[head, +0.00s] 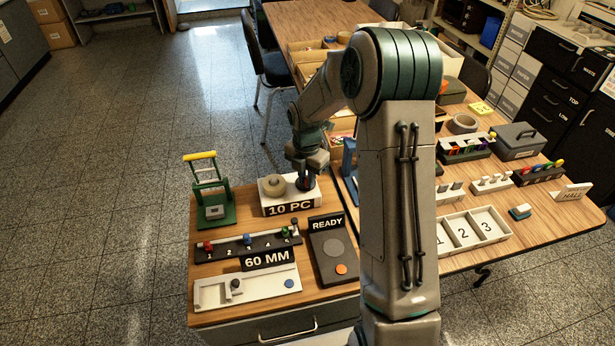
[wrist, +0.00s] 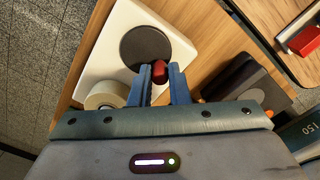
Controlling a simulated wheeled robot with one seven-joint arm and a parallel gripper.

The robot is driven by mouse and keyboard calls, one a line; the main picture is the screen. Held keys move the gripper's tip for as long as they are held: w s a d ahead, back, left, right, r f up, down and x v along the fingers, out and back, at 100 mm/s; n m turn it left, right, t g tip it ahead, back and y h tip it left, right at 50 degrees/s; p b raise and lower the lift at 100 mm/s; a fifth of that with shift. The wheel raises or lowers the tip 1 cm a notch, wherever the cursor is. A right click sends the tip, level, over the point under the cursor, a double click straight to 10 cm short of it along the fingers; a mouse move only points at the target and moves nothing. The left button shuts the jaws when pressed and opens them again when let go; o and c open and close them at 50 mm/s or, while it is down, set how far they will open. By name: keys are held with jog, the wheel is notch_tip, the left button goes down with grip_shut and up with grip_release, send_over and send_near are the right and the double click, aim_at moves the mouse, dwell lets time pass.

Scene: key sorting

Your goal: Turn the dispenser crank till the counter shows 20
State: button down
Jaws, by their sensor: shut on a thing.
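The dispenser (head: 268,203) is a white box at the back of the wooden bench, and its counter (head: 290,209) reads "10 PC". My gripper (wrist: 159,76) is shut on that red knob, with blue fingers on both sides. In the head view my gripper (head: 305,183) is over the right part of the dispenser and hides much of the crank.
A green stand with a yellow bar (head: 200,157) stands left of the dispenser. A blue upright piece (head: 349,158) stands close on the right. My arm hides part of the bench.

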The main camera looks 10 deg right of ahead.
aim_at(298, 181)
jog(key=m, duration=0.2)
jog(key=a+m, duration=0.1)
jog(key=m, duration=0.1)
jog(key=shift+w+m+b, duration=0.15)
jog(key=shift+m+b, duration=0.15)
jog(key=shift+m, duration=0.1)
jog(key=m, duration=0.4)
jog(key=shift+w+a+b, duration=0.25)
jog(key=shift+w+b, duration=0.05)
jog(key=m, duration=0.4)
jog(key=shift+w+a+b, duration=0.15)
jog(key=shift+w+b, duration=0.15)
jog(key=m, duration=0.4)
jog(key=shift+w+a+m, duration=0.1)
jog(key=shift+w+m, duration=0.2)
jog(key=shift+w, duration=0.1)
jog(key=m, duration=0.4)
jog(key=shift+w+m+b, duration=0.3)
jog(key=shift+w+b, duration=0.1)
jog(key=m, duration=0.4)
jog(key=shift+w+d+m, duration=0.3)
jog(key=shift+w+d, duration=0.05)
jog(key=m, duration=0.4)
jog(key=shift+w+d, duration=0.2)
jog(key=shift+d, duration=0.15)
jog(key=m, duration=0.2)
jog(key=m+p, duration=0.1)
jog(key=m, duration=0.2)
jog(key=shift+d, duration=0.4)
